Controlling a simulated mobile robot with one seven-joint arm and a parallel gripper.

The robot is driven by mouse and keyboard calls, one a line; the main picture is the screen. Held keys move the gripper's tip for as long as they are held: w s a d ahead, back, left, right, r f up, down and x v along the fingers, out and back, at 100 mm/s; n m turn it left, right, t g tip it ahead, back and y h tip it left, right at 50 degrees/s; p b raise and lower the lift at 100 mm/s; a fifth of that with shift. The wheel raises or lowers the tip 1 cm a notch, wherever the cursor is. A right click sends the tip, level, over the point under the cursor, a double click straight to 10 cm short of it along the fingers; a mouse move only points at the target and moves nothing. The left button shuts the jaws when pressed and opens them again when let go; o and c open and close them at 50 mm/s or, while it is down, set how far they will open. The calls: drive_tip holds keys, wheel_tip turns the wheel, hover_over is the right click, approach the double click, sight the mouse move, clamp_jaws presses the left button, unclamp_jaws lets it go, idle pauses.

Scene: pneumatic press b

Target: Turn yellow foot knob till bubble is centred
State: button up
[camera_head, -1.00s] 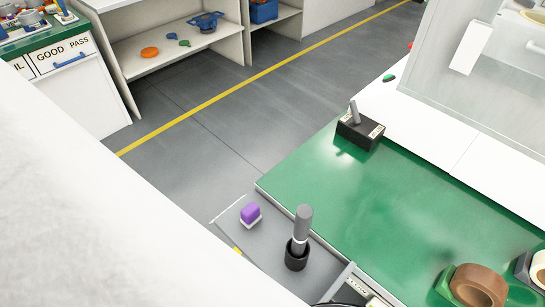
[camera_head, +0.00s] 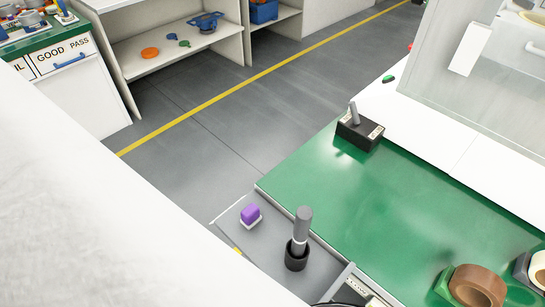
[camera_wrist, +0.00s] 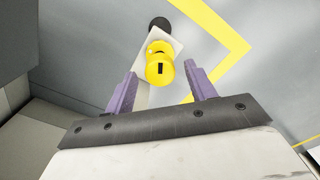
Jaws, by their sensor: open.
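The yellow foot knob (camera_wrist: 160,70) shows in the wrist view, just beyond my fingertips and near the middle between them. It has a dark slot on its face and sits by a pale plate (camera_wrist: 156,49). My gripper (camera_wrist: 159,80) has two purple fingers, spread apart, with nothing held between them. I cannot tell whether either finger touches the knob. In the head view the gripper and knob do not show; a large white surface fills the left side. I cannot make out a bubble in either view.
A green bench top (camera_head: 360,210) holds a black block with a lever (camera_head: 360,131) and brown tape (camera_head: 477,287). A grey shelf (camera_head: 262,245) carries a purple block (camera_head: 250,214) and a grey-handled tool (camera_head: 300,240). A dark round part (camera_wrist: 160,24) lies beyond the knob.

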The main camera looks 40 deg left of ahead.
wheel_tip(320, 180, up, 12)
drive_tip(key=p, duration=0.1)
drive_tip(key=shift+f, duration=0.15)
idle(0.6)
